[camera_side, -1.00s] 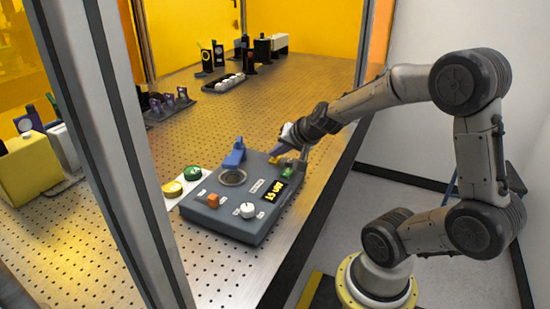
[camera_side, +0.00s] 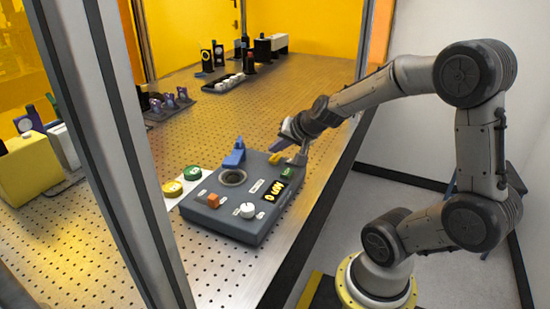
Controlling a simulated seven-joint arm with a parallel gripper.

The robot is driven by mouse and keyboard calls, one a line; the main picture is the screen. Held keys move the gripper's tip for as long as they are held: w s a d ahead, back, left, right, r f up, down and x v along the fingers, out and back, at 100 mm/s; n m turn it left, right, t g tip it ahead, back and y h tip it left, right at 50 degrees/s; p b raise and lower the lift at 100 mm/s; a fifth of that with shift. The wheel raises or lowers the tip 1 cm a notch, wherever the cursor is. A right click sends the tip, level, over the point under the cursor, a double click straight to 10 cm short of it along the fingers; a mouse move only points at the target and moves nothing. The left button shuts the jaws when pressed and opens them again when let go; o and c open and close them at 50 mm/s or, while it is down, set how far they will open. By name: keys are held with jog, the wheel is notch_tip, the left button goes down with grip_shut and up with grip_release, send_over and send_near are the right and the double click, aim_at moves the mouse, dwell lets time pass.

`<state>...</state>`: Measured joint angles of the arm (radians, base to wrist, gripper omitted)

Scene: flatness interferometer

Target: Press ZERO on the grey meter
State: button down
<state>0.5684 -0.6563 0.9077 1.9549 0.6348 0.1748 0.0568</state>
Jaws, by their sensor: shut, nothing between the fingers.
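The grey meter (camera_side: 238,222) sits on the perforated table. Its display (camera_side: 271,192) shows yellow characters that seem to begin with 0. The labels are too small to read, so I cannot tell which is ZERO. My gripper (camera_side: 300,155) is shut and empty, at the meter's far right corner, seemingly just above it and close to the yellow and green parts.
Green (camera_side: 193,172) and yellow (camera_side: 172,188) round buttons sit on a white plate left of the meter. A yellow box (camera_side: 30,168) stands at far left. A grey post (camera_side: 122,140) crosses the foreground. Optics stand at the back; the table's middle is clear.

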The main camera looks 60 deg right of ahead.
aim_at(275, 161)
jog(key=shift+r, duration=0.1)
jog(key=shift+r, duration=2.4)
jog(key=shift+w+a, duration=0.15)
jog(key=shift+a, duration=0.2)
jog(key=s+a+r+n+t+y, duration=0.1)
jog(key=s+a+r+n+y, duration=0.2)
jog(key=a, duration=0.4)
jog(key=a+r+n, duration=0.3)
jog(key=a+n, duration=0.1)
jog(key=a, duration=0.3)
jog(key=s+a+f+n+g, duration=0.1)
jog(key=s+f+n+g, duration=0.1)
jog(key=s, duration=0.4)
jog(key=s+a+f+n+g, duration=0.1)
jog(key=s+a+f+n, duration=0.1)
jog(key=s, duration=0.5)
jog(key=f+n, duration=0.1)
jog(key=n, duration=0.1)
jog(key=shift+f+n+g+y, duration=0.2)
jog(key=shift+n+g+y, duration=0.2)
